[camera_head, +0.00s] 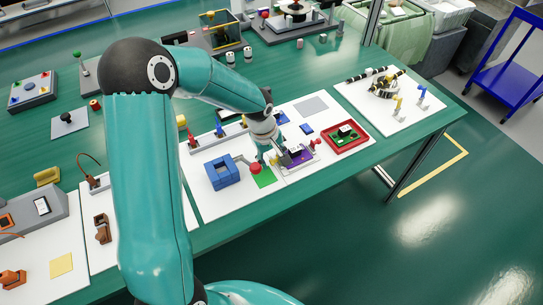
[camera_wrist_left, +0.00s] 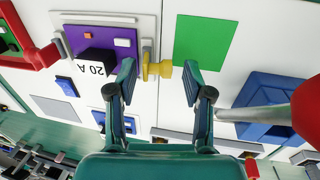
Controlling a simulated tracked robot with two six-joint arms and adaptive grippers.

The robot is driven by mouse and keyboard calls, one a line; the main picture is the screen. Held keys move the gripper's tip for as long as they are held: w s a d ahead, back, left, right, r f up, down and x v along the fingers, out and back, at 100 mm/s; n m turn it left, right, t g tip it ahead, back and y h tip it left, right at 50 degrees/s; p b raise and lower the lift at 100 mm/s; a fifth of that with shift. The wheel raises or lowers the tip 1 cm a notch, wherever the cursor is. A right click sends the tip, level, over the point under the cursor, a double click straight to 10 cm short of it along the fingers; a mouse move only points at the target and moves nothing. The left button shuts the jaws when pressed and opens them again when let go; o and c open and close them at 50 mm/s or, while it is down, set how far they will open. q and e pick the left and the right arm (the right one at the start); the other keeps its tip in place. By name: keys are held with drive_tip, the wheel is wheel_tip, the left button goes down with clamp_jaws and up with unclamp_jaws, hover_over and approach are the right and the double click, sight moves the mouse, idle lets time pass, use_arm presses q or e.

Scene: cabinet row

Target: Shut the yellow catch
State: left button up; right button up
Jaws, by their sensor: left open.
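The yellow catch (camera_wrist_left: 158,69) is at the edge of a pale frame around a purple panel (camera_wrist_left: 122,42) in the left wrist view. A black block marked 20 A (camera_wrist_left: 98,62) sits on the panel. My left gripper (camera_wrist_left: 160,82) is open, with one fingertip on each side of the catch and gaps to both. Nothing is held. In the head view, my left gripper (camera_head: 274,157) is low over the white board by the purple panel (camera_head: 297,157), and partly hides the catch. My right gripper is not in view.
A green square (camera_wrist_left: 206,40) lies beside the catch. A blue open block (camera_head: 222,173) and a red knob (camera_head: 255,168) stand close to the gripper. A red tray (camera_head: 345,150) is on the panel's other side. The board's front edge is close.

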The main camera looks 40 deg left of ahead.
use_arm(q)
clamp_jaws()
drive_tip(key=shift+g, duration=0.3)
drive_tip(key=shift+w+d+g+y, duration=0.1)
drive_tip(key=shift+w+g+y, duration=0.1)
drive_tip(key=shift+g+y, duration=0.1)
drive_tip(key=shift+w+d+r+g+y, duration=0.1)
drive_tip(key=shift+w+r+g+y, duration=0.15)
drive_tip(key=shift+g, duration=0.45)
drive_tip(key=shift+w+d+g+y+p, duration=0.1)
drive_tip(key=shift+w+g+y+p, duration=0.2)
drive_tip(key=shift+g, duration=0.35)
drive_tip(key=shift+w+d+g+y+p, duration=0.15)
drive_tip(key=shift+g+y+p, duration=0.1)
drive_tip(key=shift+g+p, duration=0.3)
drive_tip(key=shift+w+a+g+y+p, duration=0.1)
drive_tip(key=shift+w+g+y+p, duration=0.15)
drive_tip(key=shift+g, duration=0.45)
